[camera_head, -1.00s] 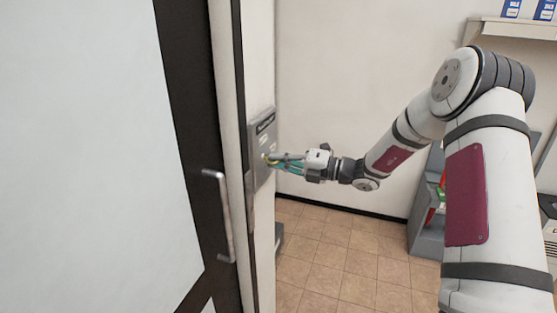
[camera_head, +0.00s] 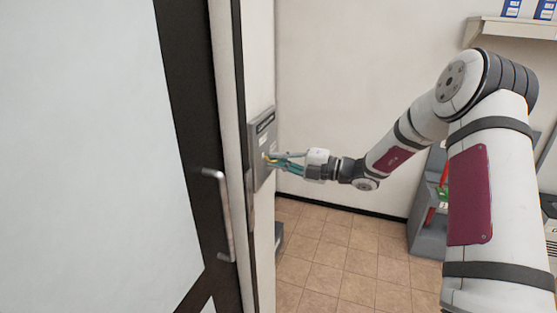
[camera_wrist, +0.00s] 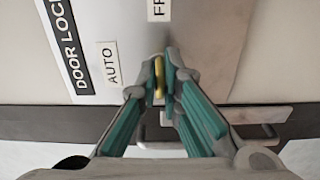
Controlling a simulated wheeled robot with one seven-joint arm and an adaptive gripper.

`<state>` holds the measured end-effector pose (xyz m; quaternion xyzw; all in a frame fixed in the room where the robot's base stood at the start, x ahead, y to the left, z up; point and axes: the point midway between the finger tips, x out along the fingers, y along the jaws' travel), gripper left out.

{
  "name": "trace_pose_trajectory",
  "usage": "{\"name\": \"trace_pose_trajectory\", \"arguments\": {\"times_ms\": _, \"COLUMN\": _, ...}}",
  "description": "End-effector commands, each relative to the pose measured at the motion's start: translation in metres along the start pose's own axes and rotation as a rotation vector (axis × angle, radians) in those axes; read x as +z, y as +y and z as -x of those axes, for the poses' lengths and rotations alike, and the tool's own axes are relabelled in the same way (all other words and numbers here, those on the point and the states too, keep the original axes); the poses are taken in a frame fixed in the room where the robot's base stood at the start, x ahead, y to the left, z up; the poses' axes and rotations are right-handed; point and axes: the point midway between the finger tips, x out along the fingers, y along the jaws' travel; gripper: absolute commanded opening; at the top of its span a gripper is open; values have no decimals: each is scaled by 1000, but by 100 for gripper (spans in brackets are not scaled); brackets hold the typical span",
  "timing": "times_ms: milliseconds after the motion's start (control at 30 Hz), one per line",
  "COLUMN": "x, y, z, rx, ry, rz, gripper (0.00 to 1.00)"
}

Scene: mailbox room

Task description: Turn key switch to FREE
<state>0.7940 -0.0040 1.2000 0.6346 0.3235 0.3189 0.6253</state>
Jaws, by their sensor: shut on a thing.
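The key switch panel (camera_head: 262,135) is a grey plate on the wall edge beside the door. In the wrist view the panel (camera_wrist: 200,60) carries a black "DOOR LOCK" label (camera_wrist: 66,45), a white "AUTO" label (camera_wrist: 111,66) and a partly cut-off label starting "FR" (camera_wrist: 158,9). A yellow key (camera_wrist: 159,78) shows between my fingertips. My gripper (camera_head: 270,159), with teal fingers, is at the panel and shut on the key (camera_head: 266,158). The fingers hide most of the key and its slot.
A door with a pale panel (camera_head: 90,150), dark frame and metal handle (camera_head: 222,215) stands at the left. A grey cabinet (camera_head: 425,225) stands at the right, below a shelf (camera_head: 510,28) with blue binders.

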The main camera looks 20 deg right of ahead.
Motion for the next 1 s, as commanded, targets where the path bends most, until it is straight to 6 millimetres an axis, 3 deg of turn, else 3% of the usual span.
{"name": "trace_pose_trajectory", "arguments": {"times_ms": 100, "x": 1, "y": -2, "z": 1, "rx": -3, "ry": -3, "rz": -4, "gripper": 0}}
{"name": "trace_pose_trajectory", "arguments": {"times_ms": 200, "x": 1, "y": -1, "z": 1, "rx": -2, "ry": -3, "rz": -3, "gripper": 25}}
{"name": "trace_pose_trajectory", "arguments": {"times_ms": 233, "x": 1, "y": -1, "z": 1, "rx": -2, "ry": -3, "rz": -3, "gripper": 27}}
{"name": "trace_pose_trajectory", "arguments": {"times_ms": 600, "x": 1, "y": 0, "z": 5, "rx": -1, "ry": -3, "rz": -1, "gripper": 27}}
{"name": "trace_pose_trajectory", "arguments": {"times_ms": 767, "x": 1, "y": 0, "z": 27, "rx": -1, "ry": -4, "rz": -1, "gripper": 27}}
{"name": "trace_pose_trajectory", "arguments": {"times_ms": 1000, "x": 1, "y": -1, "z": 76, "rx": -2, "ry": -6, "rz": -2, "gripper": 27}}
